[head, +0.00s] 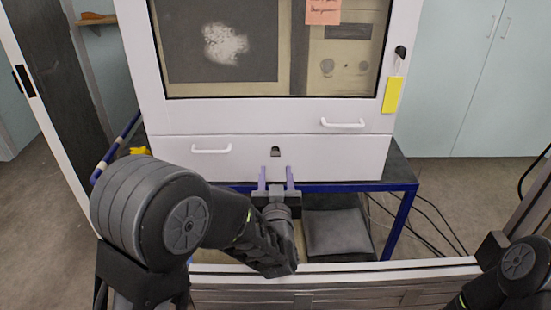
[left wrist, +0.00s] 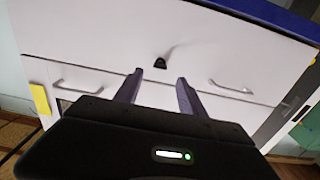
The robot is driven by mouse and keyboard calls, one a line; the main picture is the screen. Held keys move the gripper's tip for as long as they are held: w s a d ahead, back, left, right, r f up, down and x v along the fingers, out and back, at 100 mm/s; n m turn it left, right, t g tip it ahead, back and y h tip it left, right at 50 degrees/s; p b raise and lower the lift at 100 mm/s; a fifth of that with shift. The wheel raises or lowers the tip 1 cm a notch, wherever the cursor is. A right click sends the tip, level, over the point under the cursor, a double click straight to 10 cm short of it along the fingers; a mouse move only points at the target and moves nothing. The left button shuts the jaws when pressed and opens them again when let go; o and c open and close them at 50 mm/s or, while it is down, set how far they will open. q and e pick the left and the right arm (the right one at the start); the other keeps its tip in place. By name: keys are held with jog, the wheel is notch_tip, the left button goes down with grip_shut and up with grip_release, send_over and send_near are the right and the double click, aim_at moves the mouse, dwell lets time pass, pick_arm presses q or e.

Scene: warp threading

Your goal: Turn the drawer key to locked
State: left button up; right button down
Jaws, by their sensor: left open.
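The small dark drawer key (head: 275,152) sits in the middle of the white drawer front (head: 330,156), near its upper edge. It also shows in the left wrist view (left wrist: 160,63), ahead of the fingers. Its turn angle is too small to read. My left gripper (head: 276,172) is open and empty, just below and in front of the key, with its purple-grey fingers pointing at the drawer front. In the left wrist view the open fingers (left wrist: 158,78) stand apart with the key beyond the gap between them, not touching it. My right gripper is not in view.
White handles sit on the drawer's left (head: 211,150) and on the panel above right (head: 343,124). A glazed cabinet window (head: 335,70) is above. The cabinet rests on a blue-framed table (head: 405,188). A grey pad (head: 338,232) lies below. Cables run across the floor at right.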

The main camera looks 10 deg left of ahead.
aim_at(275, 153)
pick_arm(q)
jog(key=x, duration=0.7)
jog(key=shift+w+a, duration=0.1)
grip_shut()
dwell(0.4)
